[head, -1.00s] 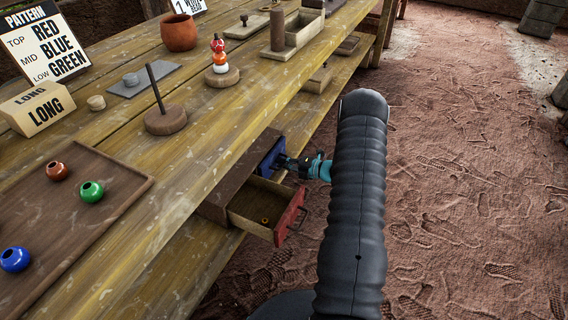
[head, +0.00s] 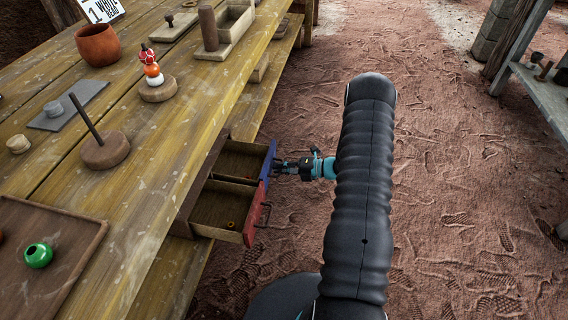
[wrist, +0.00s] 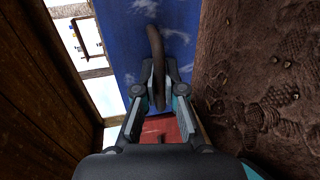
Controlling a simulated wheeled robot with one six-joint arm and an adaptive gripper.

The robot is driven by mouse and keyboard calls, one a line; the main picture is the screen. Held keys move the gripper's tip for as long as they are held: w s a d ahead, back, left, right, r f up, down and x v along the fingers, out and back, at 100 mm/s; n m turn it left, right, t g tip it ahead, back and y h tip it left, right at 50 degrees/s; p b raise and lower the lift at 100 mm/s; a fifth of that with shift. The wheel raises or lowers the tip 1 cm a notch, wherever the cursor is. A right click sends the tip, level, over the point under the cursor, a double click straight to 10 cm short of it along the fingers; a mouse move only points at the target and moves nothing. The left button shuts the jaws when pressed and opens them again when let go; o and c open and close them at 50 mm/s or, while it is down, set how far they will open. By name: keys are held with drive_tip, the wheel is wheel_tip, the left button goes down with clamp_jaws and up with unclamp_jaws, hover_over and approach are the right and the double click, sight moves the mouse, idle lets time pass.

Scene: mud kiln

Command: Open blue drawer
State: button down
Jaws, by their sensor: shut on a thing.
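The blue drawer (head: 268,162) is pulled out from under the workbench, and its empty-looking wooden inside shows in the head view. Its blue front (wrist: 170,35) fills the upper middle of the wrist view. My gripper (head: 279,168) is at that front, to its right in the head view. In the wrist view my gripper (wrist: 159,80) is shut on the drawer's brown curved handle (wrist: 156,45). The red drawer (head: 254,215) beside it also stands open, with a small orange ring-like thing (head: 231,224) inside.
The workbench (head: 150,185) runs along the left, holding a tray (head: 75,215) with a green bead (head: 38,255), a peg stand (head: 105,150), a stacked-bead stand (head: 158,92) and a clay pot (head: 98,45). Open dirt floor (head: 450,200) lies to the right. A grey shelf (head: 545,85) stands far right.

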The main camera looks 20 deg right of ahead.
drive_tip(key=shift+s+d, duration=0.15)
drive_tip(key=shift+s, duration=0.05)
drive_tip(key=c, duration=1.2)
unclamp_jaws()
drive_tip(key=shift+c, duration=0.2)
drive_tip(key=shift+d, duration=0.1)
drive_tip(key=shift+d, duration=0.1)
drive_tip(key=v, duration=1.2)
